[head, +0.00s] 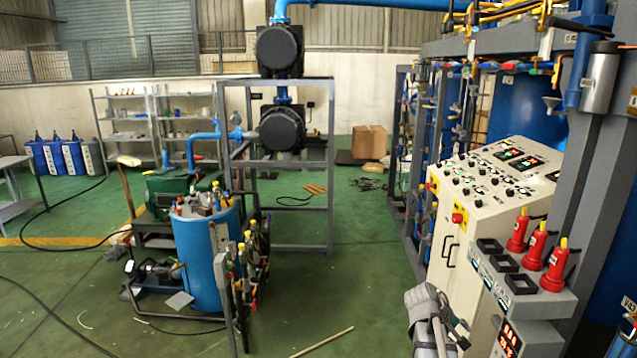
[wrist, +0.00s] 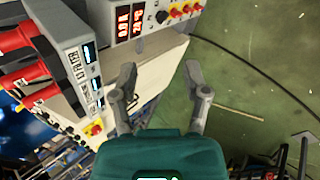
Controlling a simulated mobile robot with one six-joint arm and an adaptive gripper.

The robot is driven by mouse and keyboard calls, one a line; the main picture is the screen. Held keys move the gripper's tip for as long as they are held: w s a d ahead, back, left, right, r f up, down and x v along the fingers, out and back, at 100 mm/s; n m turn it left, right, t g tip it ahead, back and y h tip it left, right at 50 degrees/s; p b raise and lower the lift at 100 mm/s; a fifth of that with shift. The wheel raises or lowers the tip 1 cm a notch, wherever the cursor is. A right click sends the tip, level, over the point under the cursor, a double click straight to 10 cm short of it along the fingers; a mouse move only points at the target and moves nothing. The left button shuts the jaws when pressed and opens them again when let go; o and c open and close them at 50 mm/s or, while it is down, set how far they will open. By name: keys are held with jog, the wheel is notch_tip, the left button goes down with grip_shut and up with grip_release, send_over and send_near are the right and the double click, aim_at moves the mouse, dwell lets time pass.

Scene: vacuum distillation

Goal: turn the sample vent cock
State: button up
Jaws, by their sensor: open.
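My gripper (head: 458,328) is at the lower right of the head view, in front of the white control cabinet. In the wrist view my gripper (wrist: 160,82) has its two fingers spread apart with nothing between them. Beyond the fingers lie a pale panel surface and green floor. I cannot single out the sample vent cock. Small valves with coloured handles show on the blue-tank frame (head: 440,130), too small to tell apart. A cabinet edge carries red and yellow knobs (wrist: 186,10) in the wrist view.
The control cabinet (head: 440,215) has knobs and a red emergency button. Red bottles (head: 536,245) stand on a grey rack beside it. Red digital displays (wrist: 130,22) show in the wrist view. A blue drum (head: 205,265) stands left. The green floor between is mostly clear, with a stick (head: 322,342).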

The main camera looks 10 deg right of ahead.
jog(key=s+a+f+y, duration=0.1)
jog(key=a+y, duration=0.1)
jog(key=a, duration=0.8)
jog(key=s+a+f+m+y, duration=0.1)
jog(key=a+f+y, duration=0.1)
jog(key=a, duration=0.9)
jog(key=s+a+f+y, duration=0.1)
jog(key=a+y, duration=0.3)
jog(key=a, duration=0.6)
jog(key=shift+s+a+f+m, duration=0.15)
jog(key=shift+s+f+m, duration=0.15)
jog(key=shift+s, duration=0.2)
